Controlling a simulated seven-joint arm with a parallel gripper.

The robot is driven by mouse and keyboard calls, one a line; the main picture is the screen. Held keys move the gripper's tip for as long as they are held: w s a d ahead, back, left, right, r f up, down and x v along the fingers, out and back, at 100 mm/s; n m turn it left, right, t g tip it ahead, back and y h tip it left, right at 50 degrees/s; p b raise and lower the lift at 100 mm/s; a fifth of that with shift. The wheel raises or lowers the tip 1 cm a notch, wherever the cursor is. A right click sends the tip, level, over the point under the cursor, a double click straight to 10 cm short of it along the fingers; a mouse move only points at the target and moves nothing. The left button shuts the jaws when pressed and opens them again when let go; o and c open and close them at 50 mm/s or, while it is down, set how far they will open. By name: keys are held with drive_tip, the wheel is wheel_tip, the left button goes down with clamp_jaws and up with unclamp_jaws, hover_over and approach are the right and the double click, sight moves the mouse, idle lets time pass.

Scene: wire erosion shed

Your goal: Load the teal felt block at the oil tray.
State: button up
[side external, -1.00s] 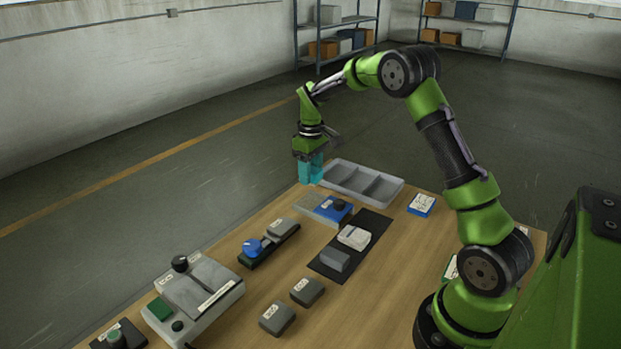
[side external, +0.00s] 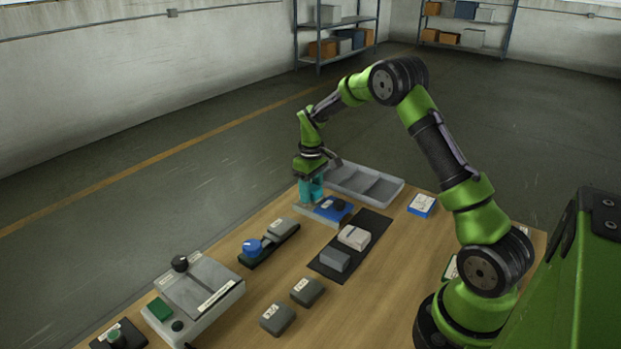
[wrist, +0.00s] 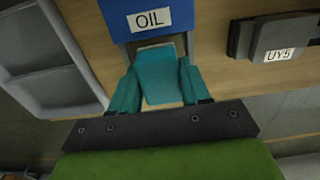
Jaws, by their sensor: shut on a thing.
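The teal felt block (wrist: 156,78) sits between the two teal fingers of my gripper (side external: 311,192). In the wrist view my gripper is shut on it, with a finger against each side. The oil tray (side external: 338,207) has a blue body with a dark knob and a pale flat part on its left. Its white OIL label shows in the wrist view on the blue body (wrist: 118,10). My gripper holds the block low over the pale part, which is partly hidden. I cannot tell whether the block touches it.
A grey divided bin (side external: 372,187) stands just behind the oil tray. A grey UY5 piece (wrist: 290,35) lies close on the other side. A dark mat (side external: 372,232) with a white and a grey block is in front. Bare wood lies right of the mat.

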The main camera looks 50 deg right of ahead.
drive_tip(key=shift+f, duration=0.6)
idle(1.7)
drive_tip(key=shift+r, duration=3.6)
